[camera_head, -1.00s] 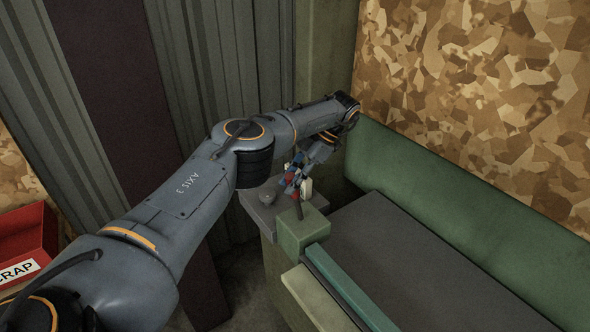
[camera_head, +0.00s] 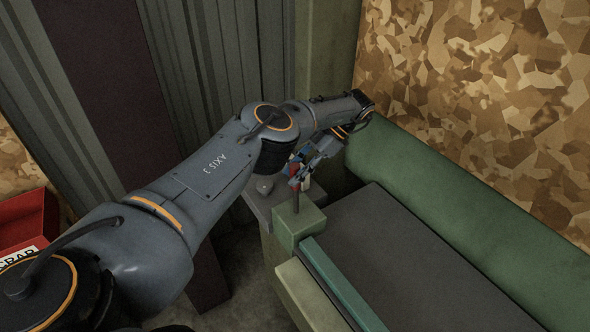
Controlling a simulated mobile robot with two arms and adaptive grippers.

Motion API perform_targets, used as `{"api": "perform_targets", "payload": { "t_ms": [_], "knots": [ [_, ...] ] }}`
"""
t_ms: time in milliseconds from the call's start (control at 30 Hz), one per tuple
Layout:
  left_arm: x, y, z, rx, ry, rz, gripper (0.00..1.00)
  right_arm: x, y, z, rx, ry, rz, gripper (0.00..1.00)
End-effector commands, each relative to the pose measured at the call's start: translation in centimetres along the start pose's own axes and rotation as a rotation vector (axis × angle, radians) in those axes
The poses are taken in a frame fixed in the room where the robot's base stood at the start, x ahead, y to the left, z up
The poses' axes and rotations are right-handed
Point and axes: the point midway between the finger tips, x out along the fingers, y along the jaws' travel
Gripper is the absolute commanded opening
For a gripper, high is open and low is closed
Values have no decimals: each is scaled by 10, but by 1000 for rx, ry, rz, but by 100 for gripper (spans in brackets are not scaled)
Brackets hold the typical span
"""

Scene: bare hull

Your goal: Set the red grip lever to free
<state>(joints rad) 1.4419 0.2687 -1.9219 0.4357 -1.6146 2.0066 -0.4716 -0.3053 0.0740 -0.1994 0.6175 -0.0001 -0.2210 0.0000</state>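The red grip lever (camera_head: 295,171) stands on a dark shaft that rises from a green block (camera_head: 297,222) at the end of the green machine. Its shaft looks close to upright. My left gripper (camera_head: 302,173), with blue parts, hangs from the arm that crosses from the left. It is at the lever's red grip and hides part of it. The fingers are small and overlap the grip, so whether they are closed on it cannot be told. My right gripper is not in view.
The long green bench (camera_head: 440,185) with a dark top (camera_head: 410,265) fills the right. A grey ledge (camera_head: 262,207) with a small knob lies behind the block. A red scrap bin (camera_head: 25,222) stands at the left. A corrugated wall (camera_head: 220,60) is behind my arm.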

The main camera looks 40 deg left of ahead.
Motion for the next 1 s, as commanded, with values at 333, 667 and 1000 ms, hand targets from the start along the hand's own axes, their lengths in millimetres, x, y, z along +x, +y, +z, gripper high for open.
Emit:
{"api": "perform_targets", "payload": {
  "t_ms": [333, 667, 1000],
  "knots": [
    [0, 0, -1, -2, 2, 0, 48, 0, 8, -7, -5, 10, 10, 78],
    [-20, 2, -21, -4, 4, 3, 48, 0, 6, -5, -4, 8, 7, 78],
    [-62, 1, -61, -2, 3, 4, 48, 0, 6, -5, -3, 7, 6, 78]
  ]
}}
